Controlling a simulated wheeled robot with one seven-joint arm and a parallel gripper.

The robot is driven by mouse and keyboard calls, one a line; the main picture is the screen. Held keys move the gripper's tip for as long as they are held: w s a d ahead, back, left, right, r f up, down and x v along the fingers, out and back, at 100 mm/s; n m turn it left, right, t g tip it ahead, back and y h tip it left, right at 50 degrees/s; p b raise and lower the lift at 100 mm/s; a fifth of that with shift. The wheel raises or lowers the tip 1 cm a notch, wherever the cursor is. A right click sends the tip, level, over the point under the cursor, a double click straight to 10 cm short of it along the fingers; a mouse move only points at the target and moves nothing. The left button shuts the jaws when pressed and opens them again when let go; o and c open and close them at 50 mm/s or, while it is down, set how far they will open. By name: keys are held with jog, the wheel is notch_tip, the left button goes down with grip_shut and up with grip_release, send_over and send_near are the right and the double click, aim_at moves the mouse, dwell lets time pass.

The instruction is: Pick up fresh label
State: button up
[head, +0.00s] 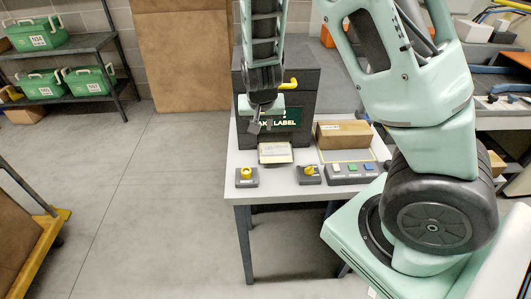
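A dark label machine (305,77) stands at the back of a small white table (238,160). Its green-lit screen (289,118) is partly covered by my arm and reads roughly "TAKE LABEL". A pale rectangular label (275,150) with faint print lies at the front foot of the machine. My gripper (256,126) hangs from above in front of the screen, just above and left of the label, apart from it as far as I can see. The fingers are small and dark, and their opening is not clear.
A brown carton (343,133) sits right of the label. A yellow knob (246,176), a yellow-topped switch (309,174) and a coloured button box (350,172) line the table's front. A yellow lever (289,84) sticks out by my arm. Green crates (38,35) fill a left rack.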

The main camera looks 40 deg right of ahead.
jog(key=p, duration=0.1)
send_near(261, 150)
jog(key=shift+w+d+f, duration=0.15)
jog(key=shift+f, duration=0.3)
jog(key=shift+p+x, duration=1.25)
jog(key=shift+x, duration=1.5)
grip_shut()
